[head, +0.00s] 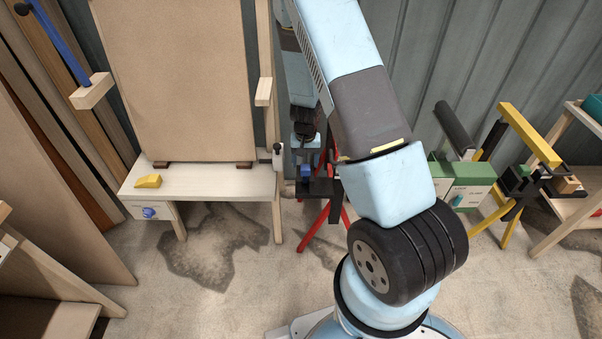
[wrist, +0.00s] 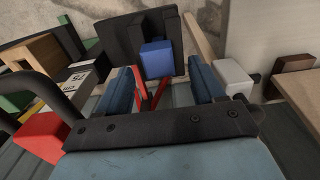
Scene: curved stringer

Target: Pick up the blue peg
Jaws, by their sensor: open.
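The blue peg (wrist: 156,58) is a small block in front of a dark vise-like holder (wrist: 137,27) in the wrist view. In the head view the blue peg (head: 306,170) shows small at the black holder (head: 320,187) on a red-legged stand (head: 314,229). My gripper (wrist: 161,78) is open, its two blue-grey fingers apart to the left and right of the peg's line. The peg appears beyond or between the fingertips, with no contact visible. In the head view my gripper (head: 305,145) is just above the peg, partly hidden by dark arm parts. The peg's lower end is hidden.
A pale workbench (head: 205,182) with a tall brown board (head: 185,75) and a yellow block (head: 149,181) stands to the left. A green box (head: 465,182) and a yellow stand (head: 527,135) are to the right. Corrugated metal wall (head: 440,60) lies behind.

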